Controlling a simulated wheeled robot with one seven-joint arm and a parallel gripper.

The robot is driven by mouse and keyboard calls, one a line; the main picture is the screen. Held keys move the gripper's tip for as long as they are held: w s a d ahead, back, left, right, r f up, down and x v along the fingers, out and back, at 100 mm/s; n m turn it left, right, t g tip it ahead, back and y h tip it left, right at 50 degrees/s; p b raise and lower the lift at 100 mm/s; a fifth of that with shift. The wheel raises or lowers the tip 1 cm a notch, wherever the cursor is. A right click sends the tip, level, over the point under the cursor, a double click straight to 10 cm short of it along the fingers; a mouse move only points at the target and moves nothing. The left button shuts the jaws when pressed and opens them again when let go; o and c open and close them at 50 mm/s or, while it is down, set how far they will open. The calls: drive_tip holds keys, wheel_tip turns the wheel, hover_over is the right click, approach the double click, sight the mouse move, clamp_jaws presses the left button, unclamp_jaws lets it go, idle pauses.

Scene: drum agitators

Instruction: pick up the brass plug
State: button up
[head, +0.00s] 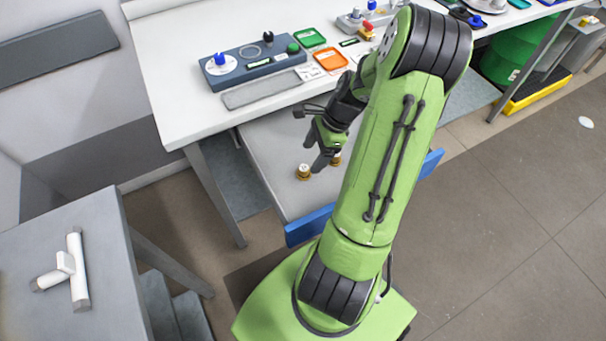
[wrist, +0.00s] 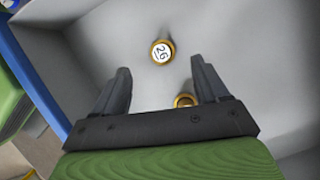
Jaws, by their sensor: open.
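Two small brass plugs stand in an open grey drawer (head: 270,150). In the head view one brass plug (head: 303,173) is left of my gripper's tips and the other brass plug (head: 336,159) is right of them, partly hidden by my arm. In the wrist view a plug with a white top marked 26 (wrist: 162,51) lies just beyond and between the fingertips. The other plug (wrist: 184,99) is beside the right finger, partly covered by my gripper. My gripper (head: 316,155) is open, empty and pointed down into the drawer; its fingers also show in the wrist view (wrist: 160,68).
The drawer's blue front (head: 308,226) is pulled out below the white bench (head: 190,90). A blue-grey block with a white dial (head: 252,62) and several trays stand on the bench above. A grey table (head: 70,270) with a white pipe fitting (head: 66,265) is at left.

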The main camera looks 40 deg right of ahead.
sight(305, 167)
drive_tip(key=b+x, duration=0.3)
drive_tip(key=x, duration=0.4)
drive_tip(key=shift+w+f, duration=0.1)
drive_tip(key=shift+f, duration=0.05)
drive_tip(key=c, duration=1.2)
drive_tip(key=shift+c, duration=0.3)
drive_tip(key=shift+d+r, duration=0.1)
drive_tip(key=shift+r, duration=0.15)
